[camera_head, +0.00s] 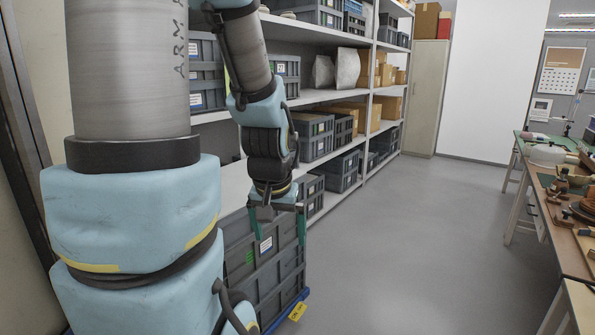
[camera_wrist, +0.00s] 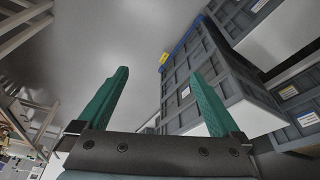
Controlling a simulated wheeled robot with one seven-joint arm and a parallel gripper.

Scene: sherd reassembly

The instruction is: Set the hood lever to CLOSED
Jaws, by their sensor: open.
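My gripper (camera_head: 278,222) is open, with nothing between its green fingers. It hangs in front of a grey crate stack beside the shelving in the head view. The gripper (camera_wrist: 160,100) also shows in the wrist view, its fingers spread wide apart, with grey floor and the crate stack beyond them. No hood and no hood lever can be made out in either view.
Grey crates (camera_head: 270,262) stand on a blue dolly (camera_head: 290,308) with a yellow tag. Shelving (camera_head: 335,95) with boxes and crates runs along the left. A cluttered workbench (camera_head: 562,215) stands at the right. The grey floor (camera_head: 420,240) between them is clear.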

